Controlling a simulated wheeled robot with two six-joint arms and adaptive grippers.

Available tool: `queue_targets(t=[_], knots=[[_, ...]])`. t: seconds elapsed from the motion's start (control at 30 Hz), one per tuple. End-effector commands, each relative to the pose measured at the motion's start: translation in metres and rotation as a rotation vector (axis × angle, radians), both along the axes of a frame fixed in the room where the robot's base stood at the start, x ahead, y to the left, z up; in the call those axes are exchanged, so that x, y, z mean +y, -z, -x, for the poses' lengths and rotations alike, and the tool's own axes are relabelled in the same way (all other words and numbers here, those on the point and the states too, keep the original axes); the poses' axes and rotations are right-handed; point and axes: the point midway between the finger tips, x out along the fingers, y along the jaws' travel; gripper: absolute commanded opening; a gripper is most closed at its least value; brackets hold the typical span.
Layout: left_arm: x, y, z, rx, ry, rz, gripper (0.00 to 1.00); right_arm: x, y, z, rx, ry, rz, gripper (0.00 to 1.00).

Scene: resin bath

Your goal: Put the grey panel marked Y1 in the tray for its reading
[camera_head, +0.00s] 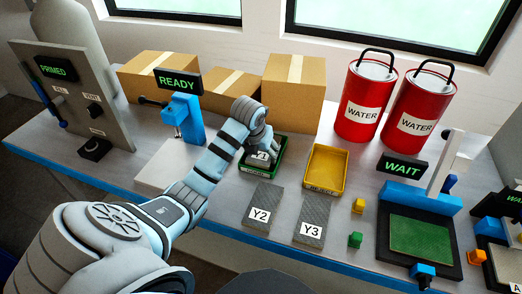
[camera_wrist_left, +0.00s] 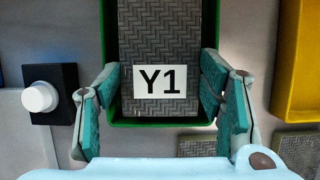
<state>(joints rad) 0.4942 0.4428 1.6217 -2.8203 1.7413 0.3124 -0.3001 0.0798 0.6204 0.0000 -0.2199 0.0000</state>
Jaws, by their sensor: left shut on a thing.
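The grey panel marked Y1 (camera_head: 262,156) is in the green tray (camera_head: 281,152), partly hidden by my left gripper (camera_head: 258,142). In the left wrist view the patterned panel (camera_wrist_left: 160,45) lies between the green tray's walls (camera_wrist_left: 111,108), its white Y1 label facing the camera. My left gripper's fingers (camera_wrist_left: 160,80) are shut on it, one on each side. I cannot tell whether the panel rests on the tray floor. A yellow tray (camera_head: 325,168) stands empty just right of the green one. The READY display (camera_head: 179,83) is on a blue stand. My right gripper is not in view.
Panels Y2 (camera_head: 262,206) and Y3 (camera_head: 313,218) lie in front of the trays. A fixture with a green plate (camera_head: 413,236) and a WAIT display (camera_head: 402,167) stands right. Red WATER cans (camera_head: 366,100) and cardboard boxes (camera_head: 293,90) line the back. A PRIMED panel (camera_head: 75,95) stands left.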

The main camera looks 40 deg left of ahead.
Motion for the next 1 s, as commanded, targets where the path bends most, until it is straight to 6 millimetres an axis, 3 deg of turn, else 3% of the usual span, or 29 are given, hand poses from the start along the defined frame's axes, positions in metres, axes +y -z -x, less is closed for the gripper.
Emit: queue_targets(t=[0.07,0.1,0.23,0.73,0.87,1.0], knots=[[0.0,0.001,0.0,-0.001,0.0,0.0,0.27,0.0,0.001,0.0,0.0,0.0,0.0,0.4],[0.0,0.001,0.0,0.0,0.0,0.0,0.64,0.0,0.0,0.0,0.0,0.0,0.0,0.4],[0.0,0.0,0.0,0.0,0.0,0.0,0.82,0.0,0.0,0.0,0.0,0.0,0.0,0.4],[0.0,-0.004,0.0,-0.001,0.0,0.001,0.82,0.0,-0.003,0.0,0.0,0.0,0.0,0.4],[-0.001,-0.021,0.001,-0.003,0.001,0.001,0.82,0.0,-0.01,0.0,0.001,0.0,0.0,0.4],[-0.005,-0.057,0.015,-0.008,0.001,-0.002,0.82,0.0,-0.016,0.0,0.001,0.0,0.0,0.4]])
